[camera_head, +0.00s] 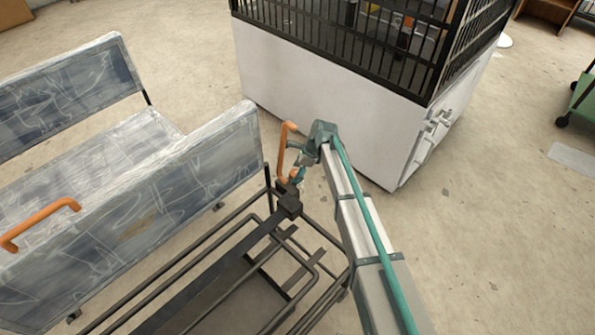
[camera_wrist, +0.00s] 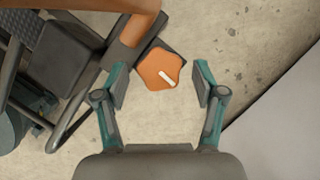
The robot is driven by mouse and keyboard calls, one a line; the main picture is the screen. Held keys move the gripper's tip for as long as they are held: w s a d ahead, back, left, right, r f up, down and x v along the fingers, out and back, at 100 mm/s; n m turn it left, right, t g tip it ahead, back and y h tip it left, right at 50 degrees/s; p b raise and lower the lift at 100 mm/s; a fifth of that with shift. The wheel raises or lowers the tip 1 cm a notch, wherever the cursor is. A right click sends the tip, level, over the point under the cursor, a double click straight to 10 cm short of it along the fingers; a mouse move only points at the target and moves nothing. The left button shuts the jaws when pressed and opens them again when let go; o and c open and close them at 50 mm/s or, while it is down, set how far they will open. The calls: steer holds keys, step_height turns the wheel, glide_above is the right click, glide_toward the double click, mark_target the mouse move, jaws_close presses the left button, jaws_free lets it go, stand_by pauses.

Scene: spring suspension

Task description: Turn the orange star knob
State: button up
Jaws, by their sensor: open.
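The orange star knob (camera_wrist: 158,66) shows in the wrist view, with a pale bar marked on its face. It sits beside a dark bracket at the end of a black frame. My gripper (camera_wrist: 160,84) is open, its two fingers apart on the left and right of the knob in this view. I cannot tell how much height lies between the fingers and the knob. In the head view my gripper (camera_head: 300,172) is at the end of the arm, near the frame's corner. The knob cannot be clearly made out there.
An orange handle (camera_head: 284,145) rises close to my gripper; it also shows in the wrist view (camera_wrist: 140,25). A black tube frame (camera_head: 262,235) and a worn grey bench (camera_head: 190,165) stand to the left. A white-based cage (camera_head: 320,95) stands behind. Concrete floor is open on the right.

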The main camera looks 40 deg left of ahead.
steer(key=v, duration=1.2)
